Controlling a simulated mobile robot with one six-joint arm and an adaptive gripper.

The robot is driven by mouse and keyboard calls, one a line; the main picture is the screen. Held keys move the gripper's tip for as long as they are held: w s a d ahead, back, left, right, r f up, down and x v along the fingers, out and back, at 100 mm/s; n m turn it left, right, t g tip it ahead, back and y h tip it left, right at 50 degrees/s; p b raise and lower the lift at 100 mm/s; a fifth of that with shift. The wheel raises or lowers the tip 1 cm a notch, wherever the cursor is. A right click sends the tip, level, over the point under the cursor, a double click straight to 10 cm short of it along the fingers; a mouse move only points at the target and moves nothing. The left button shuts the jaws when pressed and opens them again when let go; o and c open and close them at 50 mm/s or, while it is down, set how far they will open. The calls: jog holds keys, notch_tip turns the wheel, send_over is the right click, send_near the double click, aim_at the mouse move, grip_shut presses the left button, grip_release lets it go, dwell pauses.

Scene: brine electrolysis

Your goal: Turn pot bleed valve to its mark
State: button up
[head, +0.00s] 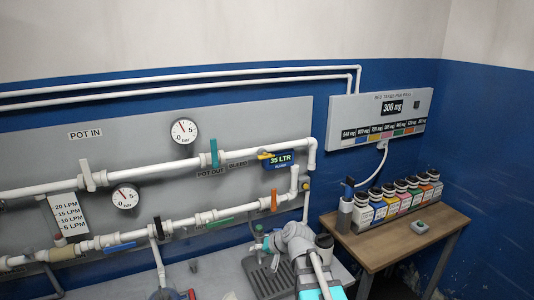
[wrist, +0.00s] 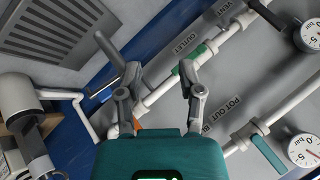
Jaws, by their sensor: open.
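The pot bleed valve appears to be the small valve with a yellow handle (head: 266,156), just right of the BLEED label (head: 238,163) and beside the blue 35 LTR sign (head: 281,160) in the head view. Its exact angle and mark are too small to tell. My gripper (head: 260,243) is below and apart from it, in front of the panel's lower right. In the wrist view my gripper (wrist: 160,88) is open, with no valve handle clearly gripped. The bleed valve cannot be made out there; the gripper body covers part of the BLEED label.
A teal POT OUT handle (head: 214,152) is left of the bleed valve. A green handle (wrist: 193,60) is near OUTLET. A wooden table (head: 390,248) with bottles stands right.

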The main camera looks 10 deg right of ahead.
jog(key=w+r+m+t+y+p, duration=0.1)
jog(key=w+r+m+t, duration=0.15)
jog(key=w+r, duration=0.3)
jog(key=m+t+h+p, duration=0.3)
jog(key=m+t+p, duration=0.2)
jog(key=m+t, duration=0.45)
send_near(267, 158)
jog(key=v, duration=0.3)
jog(key=shift+s+d+r+m+g, duration=0.2)
jog(key=shift+s+r+m+g, duration=0.1)
jog(key=shift+r+m, duration=0.1)
jog(key=shift+w, duration=0.2)
jog(key=x, duration=1.3)
jog(key=shift+w+a, duration=0.1)
jog(key=shift+w, duration=0.2)
grip_shut()
